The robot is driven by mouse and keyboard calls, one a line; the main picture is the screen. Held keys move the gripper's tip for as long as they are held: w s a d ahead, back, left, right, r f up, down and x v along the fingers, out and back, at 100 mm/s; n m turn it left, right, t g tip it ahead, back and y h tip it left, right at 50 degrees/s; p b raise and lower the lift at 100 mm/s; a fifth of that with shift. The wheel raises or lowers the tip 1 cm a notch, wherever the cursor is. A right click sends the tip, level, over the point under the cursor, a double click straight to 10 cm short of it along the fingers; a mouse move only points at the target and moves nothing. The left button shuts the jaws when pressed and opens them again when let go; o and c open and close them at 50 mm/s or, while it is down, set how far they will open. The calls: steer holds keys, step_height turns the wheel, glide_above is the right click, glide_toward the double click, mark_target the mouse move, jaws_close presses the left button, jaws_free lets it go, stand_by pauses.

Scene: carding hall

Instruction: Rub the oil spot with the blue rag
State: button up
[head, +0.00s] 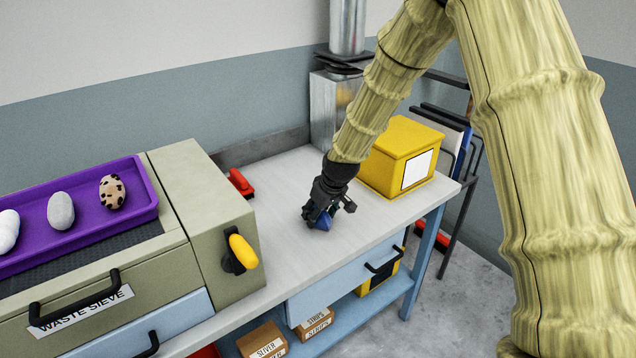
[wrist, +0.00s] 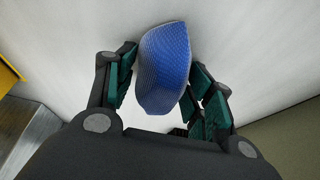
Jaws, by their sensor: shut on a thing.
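The blue rag (wrist: 164,68) is held between the two fingers of my gripper (wrist: 163,85) in the wrist view. It is a bunched blue woven piece, and the pale worktop lies just beyond it. In the head view my gripper (head: 325,214) is low over the worktop (head: 275,245), with a bit of the blue rag (head: 323,221) showing at its tips. The gripper is shut on the rag. I cannot tell whether the rag touches the worktop. No oil spot can be made out in either view; the gripper and rag may hide it.
A yellow box (head: 402,155) stands right of my gripper. A red object (head: 241,183) lies at the back left of the worktop. The waste sieve unit (head: 200,200) with a yellow-handled knob (head: 242,252) and purple tray (head: 85,237) is at left. The front worktop is clear.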

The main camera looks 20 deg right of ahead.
steer(key=shift+w+d, duration=0.1)
steer(key=shift+d, duration=0.3)
steer(key=shift+w+r+p, duration=0.1)
steer(key=shift+r+p, duration=0.2)
steer(key=shift+p, duration=0.2)
step_height(320, 180, up, 3)
steer(key=shift+r+p, duration=0.2)
steer(key=shift+p, duration=0.55)
step_height(320, 180, up, 2)
steer(key=shift+p, duration=0.8)
steer(key=shift+r+p, duration=0.6)
steer(key=shift+r, duration=0.35)
steer(key=shift+a+f, duration=0.1)
